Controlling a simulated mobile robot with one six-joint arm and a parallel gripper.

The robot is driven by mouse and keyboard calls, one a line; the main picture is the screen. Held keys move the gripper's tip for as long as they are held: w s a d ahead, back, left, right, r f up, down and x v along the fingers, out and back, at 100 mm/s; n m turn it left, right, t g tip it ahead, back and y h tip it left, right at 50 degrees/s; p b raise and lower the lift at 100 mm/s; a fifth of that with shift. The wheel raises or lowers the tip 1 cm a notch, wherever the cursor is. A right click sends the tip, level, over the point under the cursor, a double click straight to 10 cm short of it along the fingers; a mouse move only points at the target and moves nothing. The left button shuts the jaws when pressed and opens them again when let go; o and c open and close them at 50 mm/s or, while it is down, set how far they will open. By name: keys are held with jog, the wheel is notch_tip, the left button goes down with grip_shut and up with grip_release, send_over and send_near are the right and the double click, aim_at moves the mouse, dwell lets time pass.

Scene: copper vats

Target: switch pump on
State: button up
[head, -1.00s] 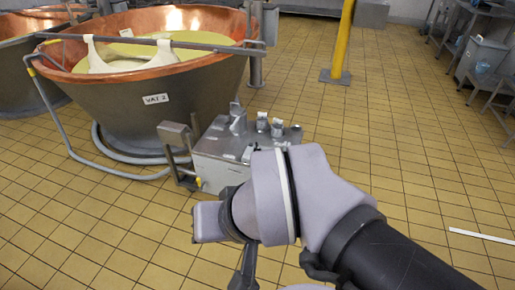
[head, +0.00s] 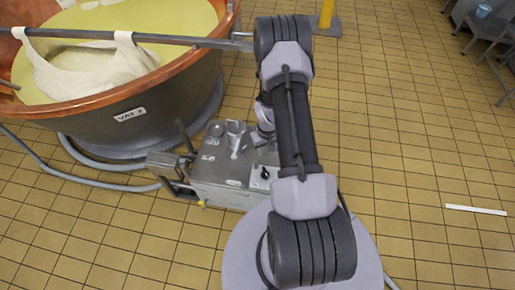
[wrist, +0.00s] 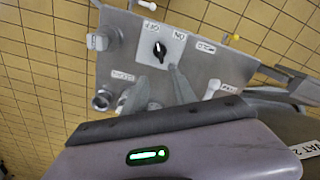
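The pump switch is a black rotary knob (wrist: 160,50) on a white plate with upside-down OFF and ON labels, on top of a grey metal box (wrist: 218,55). In the head view the knob (head: 265,174) and box (head: 215,180) show left of my arm. I cannot tell surely which label the knob points to. In the wrist view my gripper (wrist: 158,76) has its two grey fingers apart, with nothing between them. The fingertips are just below the knob in the picture; contact does not show.
A copper-rimmed vat (head: 140,105) with a cloth (head: 95,70) hanging from a bar stands at the left. Metal fittings (head: 237,138) rise from the box top. A grey hose (head: 75,178) runs along the floor. Tiled floor on the right is open.

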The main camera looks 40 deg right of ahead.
aim_at(265, 171)
jog(key=f+b, duration=0.1)
jog(key=f, duration=0.4)
jog(key=f+b, duration=0.2)
jog(key=f, duration=0.4)
jog(key=f+b, duration=0.1)
jog(key=f, duration=0.4)
jog(key=shift+s+a+f+b, duration=0.15)
jog(key=shift+s+f+b, duration=0.15)
jog(key=shift+s, duration=0.05)
grip_shut()
